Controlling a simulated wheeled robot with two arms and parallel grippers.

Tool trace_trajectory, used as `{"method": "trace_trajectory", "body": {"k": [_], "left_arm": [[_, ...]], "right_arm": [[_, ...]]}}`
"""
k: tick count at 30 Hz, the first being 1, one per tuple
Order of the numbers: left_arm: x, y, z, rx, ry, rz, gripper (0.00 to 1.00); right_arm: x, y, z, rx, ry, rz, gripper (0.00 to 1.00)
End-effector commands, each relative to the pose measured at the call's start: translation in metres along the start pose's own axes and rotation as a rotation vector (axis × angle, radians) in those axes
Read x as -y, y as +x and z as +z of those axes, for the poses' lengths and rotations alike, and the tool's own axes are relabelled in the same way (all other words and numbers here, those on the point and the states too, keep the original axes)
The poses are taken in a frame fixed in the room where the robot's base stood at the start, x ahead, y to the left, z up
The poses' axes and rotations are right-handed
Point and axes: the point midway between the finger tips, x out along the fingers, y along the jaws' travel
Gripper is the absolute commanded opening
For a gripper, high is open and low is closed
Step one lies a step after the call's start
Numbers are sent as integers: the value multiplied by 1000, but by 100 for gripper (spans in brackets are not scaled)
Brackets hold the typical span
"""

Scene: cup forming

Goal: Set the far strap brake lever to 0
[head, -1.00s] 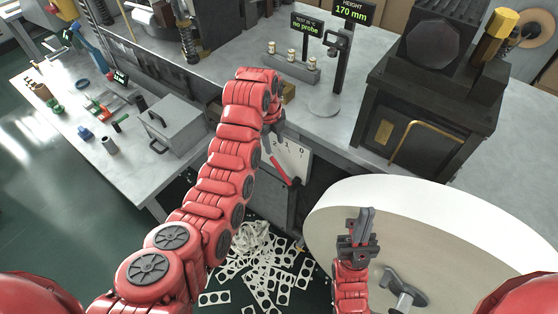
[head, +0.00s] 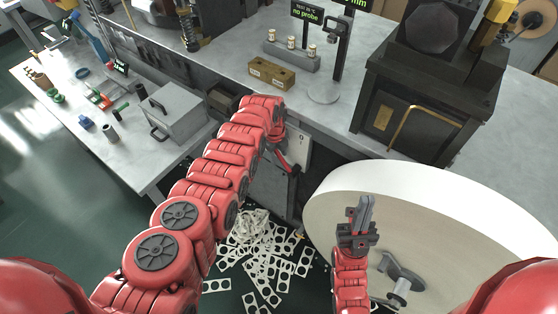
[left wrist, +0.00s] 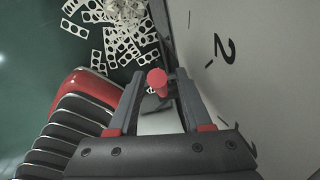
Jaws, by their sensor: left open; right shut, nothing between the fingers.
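A brake lever with a red round-ended handle (left wrist: 155,79) shows in the left wrist view, beside a white scale plate (left wrist: 240,100) with a black "2". In the head view, the plate (head: 299,150) is on the front of the bench, partly covered by my left arm; its numbers are hard to read. My left gripper (left wrist: 160,75) is open, its fingers on either side of the red handle end. I cannot tell whether they touch it. My right gripper (head: 366,212) is shut and empty, pointing up in front of the large white roll.
The large white roll (head: 425,200) fills the lower right. Punched strip scraps (head: 262,255) lie on the floor below the plate. A grey metal box (head: 172,112) stands on the left bench, and a dark machine (head: 420,110) stands on the right one.

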Motion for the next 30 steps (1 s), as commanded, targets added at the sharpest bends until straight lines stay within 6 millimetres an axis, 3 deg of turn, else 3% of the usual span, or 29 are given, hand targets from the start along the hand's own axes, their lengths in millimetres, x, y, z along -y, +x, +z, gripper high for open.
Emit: {"method": "trace_trajectory", "body": {"k": [1, 6, 19, 27, 30], "left_arm": [[0, 13, 1, 2, 0, -3, 50], [0, 26, 0, 1, 2, -2, 50], [1, 28, 0, 1, 1, -1, 50], [1, 28, 1, 1, 1, -1, 3], [1, 28, 1, 1, 1, -1, 0]], "right_arm": [[1, -15, 2, 0, 0, 0, 0], [2, -32, 5, 0, 0, 0, 0], [2, -35, 6, 0, 0, 0, 0], [2, -35, 6, 0, 0, 0, 0], [2, -35, 6, 0, 0, 0, 0]]}}
